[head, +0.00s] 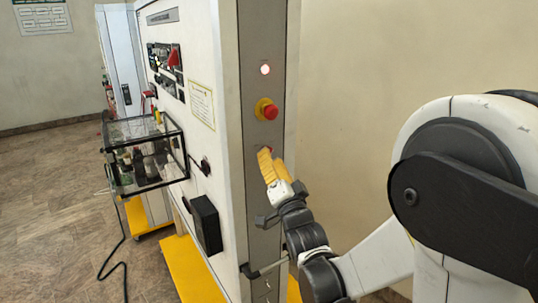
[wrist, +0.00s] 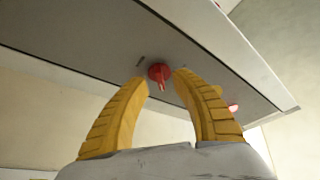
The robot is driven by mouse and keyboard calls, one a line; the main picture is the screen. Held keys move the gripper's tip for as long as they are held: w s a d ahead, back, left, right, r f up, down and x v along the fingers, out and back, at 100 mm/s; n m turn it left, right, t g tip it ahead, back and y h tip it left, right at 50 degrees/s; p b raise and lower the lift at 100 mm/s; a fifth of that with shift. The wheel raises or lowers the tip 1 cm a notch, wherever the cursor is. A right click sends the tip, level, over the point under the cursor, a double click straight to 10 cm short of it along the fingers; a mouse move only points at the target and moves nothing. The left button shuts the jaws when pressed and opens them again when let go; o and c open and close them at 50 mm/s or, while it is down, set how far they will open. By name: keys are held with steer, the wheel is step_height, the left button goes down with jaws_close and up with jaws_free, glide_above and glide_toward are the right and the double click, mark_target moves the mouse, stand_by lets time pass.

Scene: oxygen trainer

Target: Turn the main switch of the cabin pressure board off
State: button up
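The main switch is a small red rotary knob on the grey side panel (head: 260,190) of the board. In the wrist view the red switch (wrist: 160,74) shows its handle pointing toward the lower edge of the picture. My gripper (head: 266,153) has yellow ribbed fingers and is at the panel, just below the red mushroom button. In the wrist view my gripper (wrist: 161,80) is open, with one fingertip on each side of the switch. I cannot tell whether the fingertips touch it. In the head view the fingers hide most of the switch.
A red mushroom button on a yellow base (head: 267,110) sits above my gripper, with a lit white lamp (head: 265,69) higher up. A metal handle (head: 262,269) sticks out below. A glass case (head: 143,155) and a black box (head: 206,224) are on the board's left face.

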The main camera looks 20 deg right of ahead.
steer(key=shift+w+r, duration=0.2)
steer(key=shift+w, duration=0.45)
jaws_close()
